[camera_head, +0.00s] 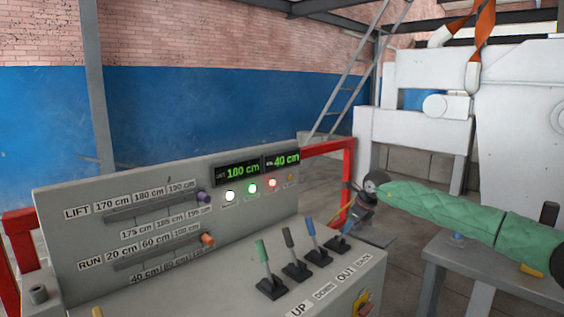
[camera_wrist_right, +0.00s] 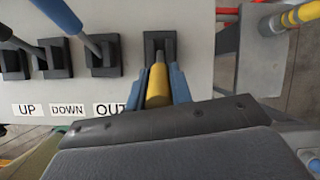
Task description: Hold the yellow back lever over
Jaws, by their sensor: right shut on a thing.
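The yellow back lever (camera_wrist_right: 158,86) stands at the right end of the lever row, rising from its black slotted base (camera_wrist_right: 160,44). My right gripper (camera_wrist_right: 162,84) is shut on its yellow handle, one blue finger on each side. In the wrist view the handle points down the picture, while the neighbouring blue lever (camera_wrist_right: 58,14) points up and left. In the head view my right gripper (camera_head: 346,228) is at the row's right end and the yellow handle is hidden there. My left gripper is not in view.
Green (camera_head: 263,251), black (camera_head: 288,238) and blue (camera_head: 310,230) levers stand close to the left on the grey console (camera_head: 225,285). Its displays (camera_head: 237,171) read 180 cm and 40 cm. A red rail (camera_head: 328,148) runs behind. A grey table (camera_head: 470,267) stands right.

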